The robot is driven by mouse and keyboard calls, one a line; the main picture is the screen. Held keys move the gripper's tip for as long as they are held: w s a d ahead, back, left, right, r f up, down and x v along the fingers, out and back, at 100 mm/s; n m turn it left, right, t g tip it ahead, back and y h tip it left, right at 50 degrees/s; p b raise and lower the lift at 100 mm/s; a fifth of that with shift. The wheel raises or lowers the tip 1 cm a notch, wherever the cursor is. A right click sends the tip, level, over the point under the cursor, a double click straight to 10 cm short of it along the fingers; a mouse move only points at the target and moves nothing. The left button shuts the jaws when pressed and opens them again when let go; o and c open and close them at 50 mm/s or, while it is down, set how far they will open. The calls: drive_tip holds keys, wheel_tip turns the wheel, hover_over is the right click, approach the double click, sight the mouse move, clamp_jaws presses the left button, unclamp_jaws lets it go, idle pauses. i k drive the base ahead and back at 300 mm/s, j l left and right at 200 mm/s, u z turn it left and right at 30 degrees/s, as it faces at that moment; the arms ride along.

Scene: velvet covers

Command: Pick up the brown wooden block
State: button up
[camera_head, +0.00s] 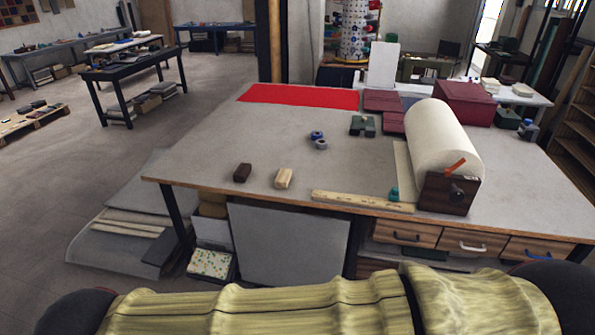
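A dark brown block (242,173) lies on the grey worktable (220,145) near its front left edge. A light tan wooden block (284,178) lies a little to its right, with a gap between them. Both rest on the tabletop and nothing touches them. My arm, in a yellow-green cover, crosses the bottom of the view, below the table's front edge and apart from the blocks. My gripper is not in view.
A wooden ruler (362,201) lies along the front edge, right of the blocks. A large cream roll (440,140) stands further right. Blue tape rolls (318,140) and a red cloth (300,96) lie behind. The tabletop around the brown block is clear.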

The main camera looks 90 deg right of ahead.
sight(243, 172)
drive_tip(key=l+z, duration=0.1)
drive_tip(key=z, duration=2.4)
drive_tip(key=i+j+z, duration=0.15)
drive_tip(key=i+j, duration=0.15)
drive_tip(key=i, duration=0.15)
drive_tip(key=i+j+z, duration=0.1)
drive_tip(key=i+j, duration=0.25)
drive_tip(key=i, duration=0.1)
